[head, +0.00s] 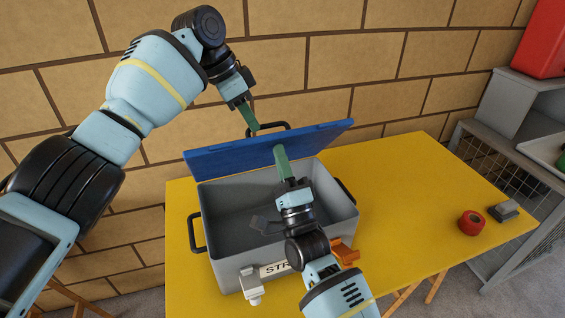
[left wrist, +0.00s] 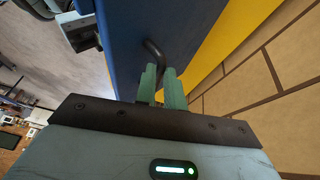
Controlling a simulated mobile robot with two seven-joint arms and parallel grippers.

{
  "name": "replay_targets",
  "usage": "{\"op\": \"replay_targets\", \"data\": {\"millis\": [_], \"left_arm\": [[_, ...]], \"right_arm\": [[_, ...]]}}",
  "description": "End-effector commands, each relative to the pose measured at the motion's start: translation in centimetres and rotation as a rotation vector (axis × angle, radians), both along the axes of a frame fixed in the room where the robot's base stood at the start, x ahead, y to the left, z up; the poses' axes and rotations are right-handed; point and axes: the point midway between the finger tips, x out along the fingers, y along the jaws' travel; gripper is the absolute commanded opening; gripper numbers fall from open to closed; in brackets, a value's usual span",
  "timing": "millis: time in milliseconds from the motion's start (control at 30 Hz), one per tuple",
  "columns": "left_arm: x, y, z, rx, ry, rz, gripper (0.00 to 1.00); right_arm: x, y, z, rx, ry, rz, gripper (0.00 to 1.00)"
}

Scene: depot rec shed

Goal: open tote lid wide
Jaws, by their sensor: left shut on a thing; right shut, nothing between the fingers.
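The grey tote (head: 229,248) stands on the yellow table with its blue lid (head: 225,164) raised at the back, so the interior shows. My left gripper (head: 254,128) is above the lid's top edge, shut on the black lid handle (head: 280,125). The handle (left wrist: 153,50) also shows between the green fingers (left wrist: 160,82) in the left wrist view, against the blue lid (left wrist: 127,45). My right gripper (head: 280,150) is shut and empty over the tote, its tips in front of the lid's inner face; contact is unclear. A white latch (head: 252,285) and an orange latch (head: 345,253) are at the tote's front.
The yellow table (head: 410,185) is clear right of the tote, except for a red tape roll (head: 471,222) and a small grey block (head: 504,210). A brick wall (head: 330,75) rises behind. A grey shelf unit (head: 503,105) with a red box (head: 541,42) stands at the right.

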Motion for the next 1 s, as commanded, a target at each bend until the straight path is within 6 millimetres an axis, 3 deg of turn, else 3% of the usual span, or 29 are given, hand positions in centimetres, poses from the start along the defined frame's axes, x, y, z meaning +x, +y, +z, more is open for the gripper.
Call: {"op": "replay_targets", "data": {"millis": [567, 600, 733, 1000], "left_arm": [[-0.3, -0.3, -0.1, -0.001, 0.009, -0.01, 0.0], [-0.3, -0.4, -0.2, -0.001, 0.01, -0.012, 0.15], [-0.3, -0.4, -0.2, 0.0, 0.01, -0.011, 0.32], [-0.2, -0.1, 0.4, 0.0, 0.006, -0.007, 0.33]], "right_arm": [[0.9, 0.3, 1.3, 0.001, -0.006, -0.001, 0.0], [0.9, 0.3, 1.4, 0.001, -0.006, -0.001, 0.0], [0.9, 0.3, 1.4, 0.003, -0.008, 0.0, 0.0], [0.8, 0.4, 1.5, 0.004, -0.01, 0.001, 0.0]]}}
